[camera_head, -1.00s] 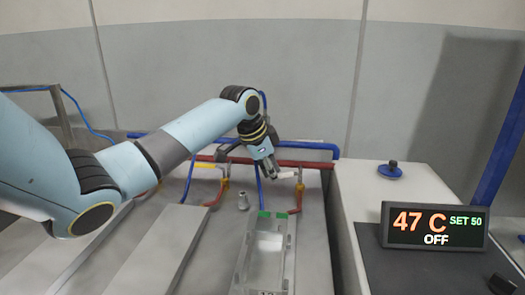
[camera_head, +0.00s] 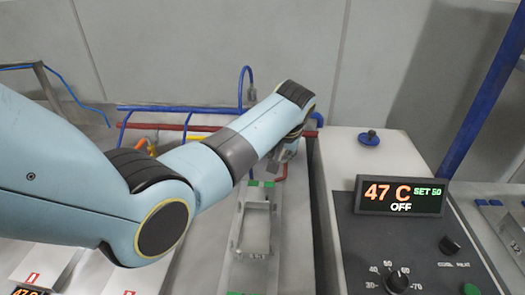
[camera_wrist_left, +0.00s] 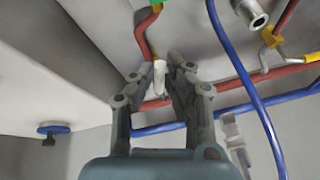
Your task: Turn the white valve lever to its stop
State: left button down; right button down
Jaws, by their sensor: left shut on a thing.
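The white valve lever (camera_wrist_left: 160,78) shows in the left wrist view as a short pale bar between the fingers of my left gripper (camera_wrist_left: 162,68). The gripper is shut on it. A red pipe (camera_wrist_left: 141,38) runs up beside the lever to a green part at the top edge. In the head view my left gripper (camera_head: 281,156) is at the back of the bench near the pipes, and my own arm and wrist hide the lever. My right gripper is not in view.
A metal fixture with green tabs (camera_head: 240,225) lies in front of the gripper. A blue pipe (camera_head: 165,109) runs along the back. To the right stand a white cabinet with a blue knob (camera_head: 369,138) and a display (camera_head: 401,195) reading 47 C, SET 50, OFF.

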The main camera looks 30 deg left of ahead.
pick_arm(q)
jog(key=shift+w+d+n+g+y+b, duration=0.4)
jog(key=shift+d+n, duration=0.4)
jog(key=shift+n, duration=0.4)
jog(key=c, duration=1.3)
grip_release()
jog(key=shift+w, duration=0.1)
jog(key=shift+c, duration=0.2)
jog(key=v, duration=1.2)
